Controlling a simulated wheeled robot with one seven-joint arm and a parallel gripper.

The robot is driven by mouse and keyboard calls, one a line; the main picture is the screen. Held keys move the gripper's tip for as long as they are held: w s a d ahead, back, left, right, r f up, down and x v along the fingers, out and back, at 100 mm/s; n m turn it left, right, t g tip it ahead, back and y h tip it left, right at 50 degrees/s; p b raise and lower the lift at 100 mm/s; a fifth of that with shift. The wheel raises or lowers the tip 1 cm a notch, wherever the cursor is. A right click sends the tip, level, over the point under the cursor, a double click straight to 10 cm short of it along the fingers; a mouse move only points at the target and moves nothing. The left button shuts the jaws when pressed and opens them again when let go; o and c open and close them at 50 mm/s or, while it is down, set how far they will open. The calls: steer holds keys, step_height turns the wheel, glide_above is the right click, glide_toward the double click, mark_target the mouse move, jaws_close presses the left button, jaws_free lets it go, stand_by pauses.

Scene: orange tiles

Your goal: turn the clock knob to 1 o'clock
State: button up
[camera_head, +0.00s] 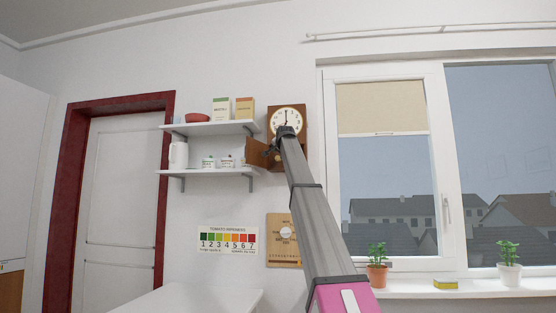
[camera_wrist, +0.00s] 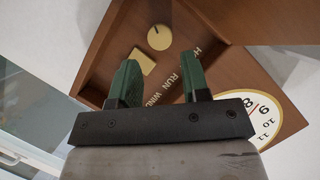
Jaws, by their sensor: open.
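The wooden wall clock (camera_head: 302,116) hangs right of the shelves, its round white face (camera_head: 284,116) showing above my gripper. In the wrist view the clock case (camera_wrist: 208,48) is tilted and its face (camera_wrist: 267,127) is partly hidden behind my gripper. A round brass knob (camera_wrist: 159,37) with a dark pointer line sits in a recess, beside a square brass plate (camera_wrist: 141,62) and lettering including "RUN" and "WIND". My gripper (camera_wrist: 160,78) is open and empty, its green fingers apart and short of the knob in the picture.
A brown wooden flap (camera_head: 258,153) stands out at the clock's lower left. Two white shelves (camera_head: 205,128) with jars and boxes are close on the left. A wooden board (camera_head: 283,251) hangs below, and a window (camera_head: 385,180) is to the right.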

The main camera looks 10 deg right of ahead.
mark_target(278, 157)
steer(key=x, duration=0.6)
steer(key=c, duration=0.6)
steer(key=shift+c, duration=0.2)
steer(key=n+g+h, duration=0.1)
steer(key=n, duration=0.1)
steer(key=shift+a+n, duration=0.1)
steer(key=shift+n, duration=0.3)
steer(key=shift+n+g+h, duration=0.5)
steer(key=shift+n+h, duration=0.6)
steer(key=shift+n, duration=0.1)
